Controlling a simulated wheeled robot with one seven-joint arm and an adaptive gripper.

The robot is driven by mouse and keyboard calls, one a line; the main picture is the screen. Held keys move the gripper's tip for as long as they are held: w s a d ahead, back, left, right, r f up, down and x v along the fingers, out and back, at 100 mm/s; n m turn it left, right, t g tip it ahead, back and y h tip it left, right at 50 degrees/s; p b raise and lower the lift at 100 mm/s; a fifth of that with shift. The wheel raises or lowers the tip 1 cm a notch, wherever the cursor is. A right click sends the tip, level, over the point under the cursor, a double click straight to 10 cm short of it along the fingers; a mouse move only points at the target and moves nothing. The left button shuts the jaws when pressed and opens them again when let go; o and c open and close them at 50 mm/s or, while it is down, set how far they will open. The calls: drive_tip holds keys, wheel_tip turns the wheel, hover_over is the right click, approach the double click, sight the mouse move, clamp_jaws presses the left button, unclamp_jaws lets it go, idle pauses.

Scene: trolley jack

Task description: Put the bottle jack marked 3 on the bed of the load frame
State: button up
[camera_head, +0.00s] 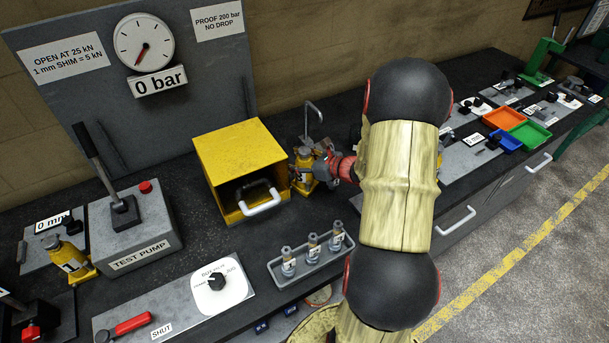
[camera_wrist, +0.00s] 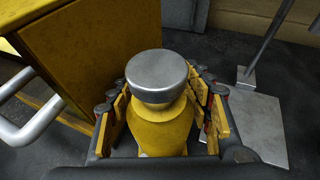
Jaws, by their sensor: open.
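A yellow bottle jack (camera_head: 303,168) with a dark mark, seemingly a 3, stands upright on the bench, just right of a yellow box. In the wrist view this jack (camera_wrist: 160,120) shows its round grey top and yellow body. My gripper (camera_head: 319,167) is at the jack from the right. In the wrist view its open fingers stand on both sides of the body; I cannot tell whether the pads touch it. Which part is the load frame's bed is not clear; the yellow box (camera_head: 238,150), open at the front with a white handle, may enclose it.
Another yellow jack (camera_head: 70,259) stands at the left, beside the test pump (camera_head: 135,225). A tray (camera_head: 290,272) with three small cylinders lies in front. A thin hooked rod (camera_head: 312,115) rises behind the gripped spot. My arm hides part of the bench to the right.

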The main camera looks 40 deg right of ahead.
drive_tip(key=shift+c, duration=1.1)
clamp_jaws()
drive_tip(key=shift+w+r, duration=0.1)
drive_tip(key=shift+r, duration=0.1)
